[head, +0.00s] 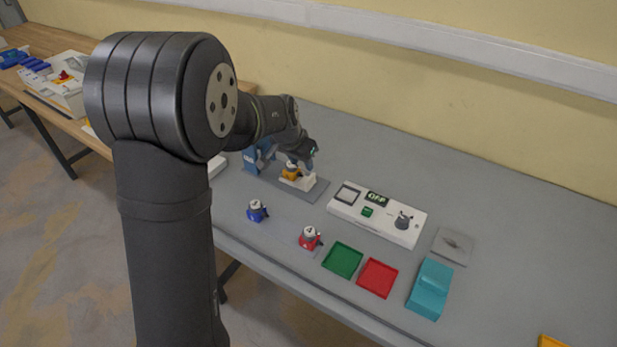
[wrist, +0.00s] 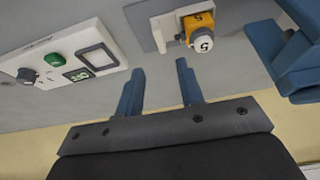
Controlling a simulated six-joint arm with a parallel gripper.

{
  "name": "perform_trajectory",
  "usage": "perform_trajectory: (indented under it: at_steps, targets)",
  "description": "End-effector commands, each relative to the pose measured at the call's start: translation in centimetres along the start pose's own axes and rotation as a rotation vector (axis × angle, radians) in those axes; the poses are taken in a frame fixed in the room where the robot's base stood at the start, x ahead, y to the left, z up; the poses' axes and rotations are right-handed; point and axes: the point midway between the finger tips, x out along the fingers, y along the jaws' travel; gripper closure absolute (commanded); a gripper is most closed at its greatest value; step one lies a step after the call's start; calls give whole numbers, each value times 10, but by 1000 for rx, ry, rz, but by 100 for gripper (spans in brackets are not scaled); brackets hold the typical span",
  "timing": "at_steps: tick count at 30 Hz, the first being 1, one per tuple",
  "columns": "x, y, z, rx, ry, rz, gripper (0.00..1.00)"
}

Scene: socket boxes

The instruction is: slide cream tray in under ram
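The cream tray (head: 307,183) sits on a grey base plate (head: 315,193) beside the blue press (head: 252,160). It also shows in the wrist view (wrist: 160,36). A yellow piece (head: 291,172) with a white top marked 5 is on the tray; it shows in the wrist view (wrist: 187,21). The press, whose ram I cannot make out clearly, is at the right edge of the wrist view (wrist: 290,62). My gripper (wrist: 157,82) is open, with nothing between its blue fingers, apart from the tray. In the head view it is just behind the tray, partly hidden by my arm.
A white panel (head: 350,210) with an OFF display, green button and dark knob stands to the right. Blue (head: 257,213) and red (head: 309,240) numbered pieces, green (head: 342,261) and red (head: 377,279) trays and a teal block (head: 430,290) are nearer the front.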

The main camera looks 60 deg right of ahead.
Motion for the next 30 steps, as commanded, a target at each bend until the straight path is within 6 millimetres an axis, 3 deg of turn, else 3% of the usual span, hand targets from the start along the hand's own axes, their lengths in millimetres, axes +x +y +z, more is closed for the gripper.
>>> perform_trajectory:
  at_steps: [6, 15, 29, 30]
  targets:
    - [46, 1, 1, 1, -4, 1, 65]
    - [92, 0, 0, -1, -1, 1, 65]
    - [103, 0, 0, 0, 1, -1, 65]
    - [103, 0, 0, 0, 1, -1, 69]
